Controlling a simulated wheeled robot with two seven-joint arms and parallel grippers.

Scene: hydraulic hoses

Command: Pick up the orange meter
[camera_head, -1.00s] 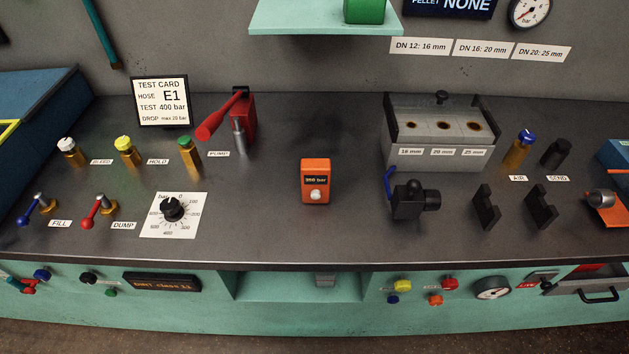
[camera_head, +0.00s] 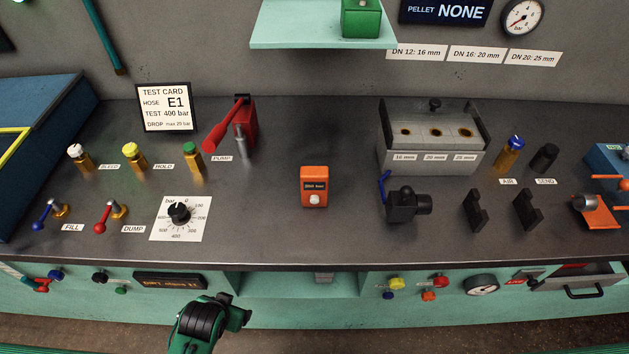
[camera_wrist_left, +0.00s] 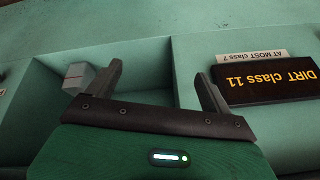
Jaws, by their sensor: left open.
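The orange meter (camera_head: 314,187) stands upright near the middle of the dark bench top in the head view, with a small dark display and a pale round knob on its face. My left arm shows at the bottom of the head view, in front of the bench and below its top. In the left wrist view my left gripper (camera_wrist_left: 158,85) is open and empty, with its two dark fingers apart, facing the teal bench front. The meter is not in the left wrist view. My right gripper is not in view.
A red pump lever (camera_head: 226,130) stands left of the meter, and a pressure dial (camera_head: 180,213) lies at lower left. A black valve with a blue lever (camera_head: 405,203) stands to the right. The bench's front edge (camera_head: 300,262) lies between my left arm and the meter. Bench around the meter is clear.

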